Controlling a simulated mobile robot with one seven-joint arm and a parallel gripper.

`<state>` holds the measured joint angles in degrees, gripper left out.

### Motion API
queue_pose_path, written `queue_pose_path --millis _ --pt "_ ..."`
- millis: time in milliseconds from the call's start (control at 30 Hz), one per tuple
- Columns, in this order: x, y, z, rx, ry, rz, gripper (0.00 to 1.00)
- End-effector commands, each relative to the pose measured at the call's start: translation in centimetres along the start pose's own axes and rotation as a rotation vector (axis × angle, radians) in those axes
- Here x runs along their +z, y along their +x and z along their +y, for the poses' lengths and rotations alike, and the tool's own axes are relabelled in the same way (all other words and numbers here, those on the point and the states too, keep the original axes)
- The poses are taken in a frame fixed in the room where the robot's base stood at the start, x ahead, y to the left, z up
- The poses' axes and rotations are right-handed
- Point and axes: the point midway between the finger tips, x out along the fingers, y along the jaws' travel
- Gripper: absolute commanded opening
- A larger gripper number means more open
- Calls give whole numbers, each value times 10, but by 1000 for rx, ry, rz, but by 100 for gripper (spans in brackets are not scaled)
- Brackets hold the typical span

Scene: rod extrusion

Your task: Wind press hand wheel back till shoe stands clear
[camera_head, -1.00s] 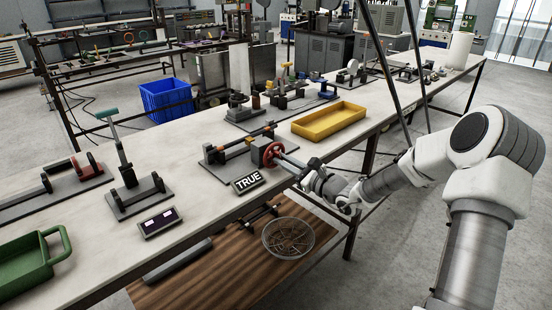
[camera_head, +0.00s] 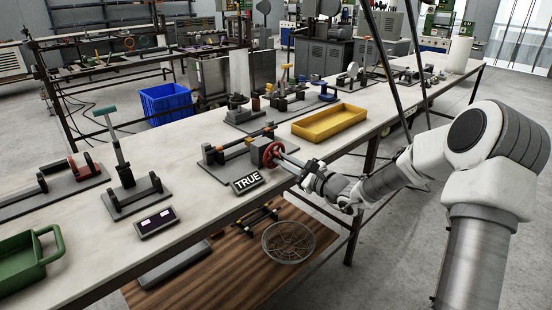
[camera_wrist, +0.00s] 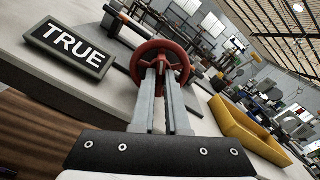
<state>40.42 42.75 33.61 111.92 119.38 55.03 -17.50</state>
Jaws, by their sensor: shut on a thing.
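The press (camera_head: 228,152) stands on the bench, a dark base with an orange-brown rod and end blocks. Its red hand wheel (camera_head: 272,154) faces the bench's front edge. In the wrist view the red wheel (camera_wrist: 160,60) is straight ahead, with my gripper's (camera_wrist: 160,68) two long fingers reaching to its hub and lower rim. My gripper (camera_head: 280,156) is shut on the hand wheel. The shoe cannot be told apart in these views; the wheel and my fingers cover part of the press.
A sign reading TRUE (camera_head: 247,183) stands just left of the wheel. A yellow tray (camera_head: 329,122) lies to the right. A small display box (camera_head: 158,222) and a green tray (camera_head: 30,257) are farther left. A wire basket (camera_head: 288,242) sits on the lower wooden shelf.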

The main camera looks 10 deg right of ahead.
Motion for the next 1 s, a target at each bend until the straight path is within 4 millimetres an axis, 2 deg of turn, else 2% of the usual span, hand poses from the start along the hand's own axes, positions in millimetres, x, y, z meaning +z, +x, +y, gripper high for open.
queue_pose_path --millis 500,1000 --pt "-2 0 1 0 -161 -1 0" --pt "-2 0 1 0 -189 0 0"
